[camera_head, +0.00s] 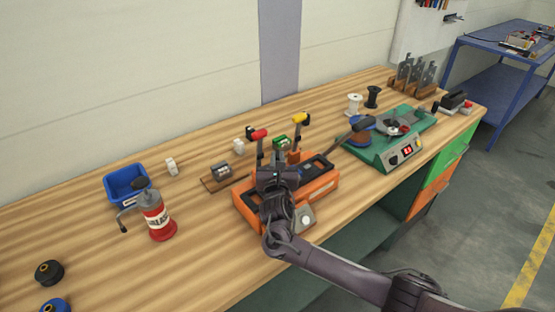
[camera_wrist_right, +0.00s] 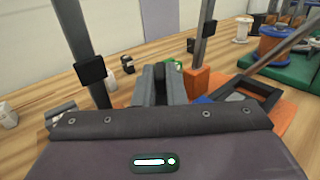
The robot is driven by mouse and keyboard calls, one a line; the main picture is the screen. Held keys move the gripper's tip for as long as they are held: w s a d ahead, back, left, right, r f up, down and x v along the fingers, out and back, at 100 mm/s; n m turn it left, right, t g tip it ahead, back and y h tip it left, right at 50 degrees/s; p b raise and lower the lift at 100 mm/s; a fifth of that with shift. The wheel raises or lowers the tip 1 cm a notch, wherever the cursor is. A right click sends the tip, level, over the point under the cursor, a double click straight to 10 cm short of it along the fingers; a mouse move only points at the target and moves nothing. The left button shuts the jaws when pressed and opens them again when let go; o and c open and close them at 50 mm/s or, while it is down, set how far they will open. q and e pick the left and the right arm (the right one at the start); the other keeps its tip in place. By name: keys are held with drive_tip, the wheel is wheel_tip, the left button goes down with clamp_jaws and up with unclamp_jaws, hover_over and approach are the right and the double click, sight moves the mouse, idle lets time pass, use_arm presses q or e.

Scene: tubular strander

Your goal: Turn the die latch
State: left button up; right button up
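The orange machine (camera_head: 325,186) stands on the wooden bench, with a black frame on its right part; the frame also shows in the right wrist view (camera_wrist_right: 245,97). Two upright levers rise behind it, one with a red handle (camera_head: 259,134) and one with a yellow handle (camera_head: 300,118). My right gripper (camera_head: 277,172) is over the left part of this machine and hides some of it. In the right wrist view its fingers sit close together between two upright bars. Whether they touch anything is hidden. I cannot pick out the die latch for sure. My left gripper is out of view.
A green machine (camera_head: 390,153) with a copper-coloured spool stands to the right. A blue bin (camera_head: 124,190) and a red-grey canister (camera_head: 159,222) stand to the left. A small block on a wooden strip (camera_head: 219,175) is nearby.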

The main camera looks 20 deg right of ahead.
clamp_jaws()
drive_tip(key=shift+w+a+m+g+h, duration=0.1)
drive_tip(key=shift+a+m+g+h, duration=0.1)
drive_tip(key=shift+m+h, duration=0.25)
drive_tip(key=shift+a+m+g+h, duration=0.1)
drive_tip(key=shift+m+g+h, duration=0.15)
drive_tip(key=shift+h, duration=0.3)
drive_tip(key=shift+m+g+h, duration=0.25)
drive_tip(key=shift+m+h, duration=0.15)
drive_tip(key=shift+h, duration=0.2)
drive_tip(key=shift+w+a+m+g+h+b, duration=0.1)
drive_tip(key=shift+w+m+g+h+b, duration=0.05)
drive_tip(key=shift+m+g+h+b, duration=1.05)
drive_tip(key=shift+h+p, duration=0.3)
drive_tip(key=shift+p, duration=0.1)
drive_tip(key=o, duration=0.7)
unclamp_jaws()
drive_tip(key=shift+r, duration=0.1)
